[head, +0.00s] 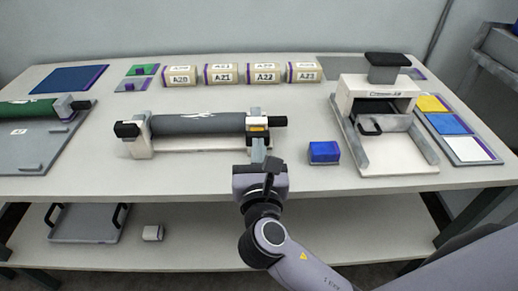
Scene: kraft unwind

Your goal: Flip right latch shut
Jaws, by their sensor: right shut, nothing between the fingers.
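The unwind stand (188,145) is in the middle of the table, with a dark grey roll (198,124) lying across it. Its right post carries the right latch (257,121), a small black and yellow piece at the roll's right end. Whether the latch is flipped over is too small to tell. A black block, the left latch (127,130), is at the roll's left end. My right gripper (258,143) is shut and empty, just in front of and below the right latch, hiding part of the right post. I cannot tell whether it touches the post. My left gripper is not in view.
A blue box (324,152) stands just right of my right gripper. Farther right is a white press-like machine (376,105) beside a tray of coloured sheets (456,125). Several labelled kraft rolls (221,74) line the back. The front table strip is mostly clear.

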